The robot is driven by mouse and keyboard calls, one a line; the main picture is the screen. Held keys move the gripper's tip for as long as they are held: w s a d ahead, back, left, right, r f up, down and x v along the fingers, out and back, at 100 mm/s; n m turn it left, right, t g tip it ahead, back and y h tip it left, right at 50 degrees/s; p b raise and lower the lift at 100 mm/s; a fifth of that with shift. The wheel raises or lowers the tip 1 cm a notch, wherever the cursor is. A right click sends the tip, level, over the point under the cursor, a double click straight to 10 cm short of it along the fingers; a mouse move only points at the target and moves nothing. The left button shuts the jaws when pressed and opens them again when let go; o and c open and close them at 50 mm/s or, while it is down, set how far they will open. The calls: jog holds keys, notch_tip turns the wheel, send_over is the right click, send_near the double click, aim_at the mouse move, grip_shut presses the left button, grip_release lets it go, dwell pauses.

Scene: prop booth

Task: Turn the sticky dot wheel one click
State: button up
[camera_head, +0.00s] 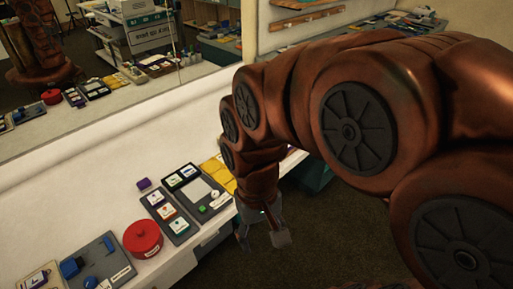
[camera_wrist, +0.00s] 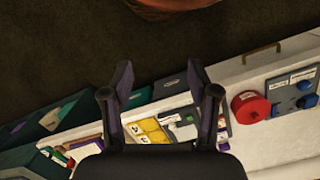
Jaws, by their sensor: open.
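A red round drum (camera_head: 142,238) with a white label sits on the white counter, left of my gripper in the head view. It may be the sticky dot wheel; its label is too small to read. It also shows at the right in the wrist view (camera_wrist: 250,107). My gripper (camera_head: 264,233) is open and empty, out past the counter's front edge. In the wrist view its two fingers (camera_wrist: 160,78) stand apart, with the counter and the floor beyond them. Nothing is between the fingertips that I can see touching them.
A grey board with blue knobs (camera_head: 98,268) lies left of the drum. Dark panels with coloured cards (camera_head: 168,214), a grey panel (camera_head: 205,193) and yellow cards (camera_head: 213,166) lie to its right. A mirror (camera_head: 120,80) backs the counter. The carpet (camera_head: 330,225) is clear.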

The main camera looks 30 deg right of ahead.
jog(key=w+d+m, duration=0.3)
jog(key=w+m, duration=0.1)
jog(key=w, duration=0.7)
jog(key=w+d+f+m, duration=0.2)
jog(key=w+d+m, duration=0.1)
jog(key=w+d, duration=0.3)
jog(key=w+d+f+m+t, duration=0.1)
jog(key=w+d+f+m, duration=0.1)
jog(key=w+d+m, duration=0.2)
jog(key=w+d+f+m, duration=0.3)
jog(key=w+d, duration=0.6)
jog(key=w, duration=0.3)
jog(key=shift+w+d+m+t, duration=0.1)
jog(key=shift+d+m+t, duration=0.1)
jog(key=shift+m+t, duration=0.3)
jog(key=shift+w+d+f+m, duration=0.25)
jog(key=shift+d+f+m, duration=0.05)
jog(key=shift+d+f, duration=0.15)
jog(key=shift+w+f+p, duration=0.1)
jog(key=shift+f+p, duration=0.7)
jog(key=shift+f, duration=2.95)
jog(key=shift+c, duration=0.3)
grip_shut()
jog(key=shift+f+n+b, duration=0.1)
jog(key=shift+n+b, duration=0.3)
jog(key=shift+b, duration=0.1)
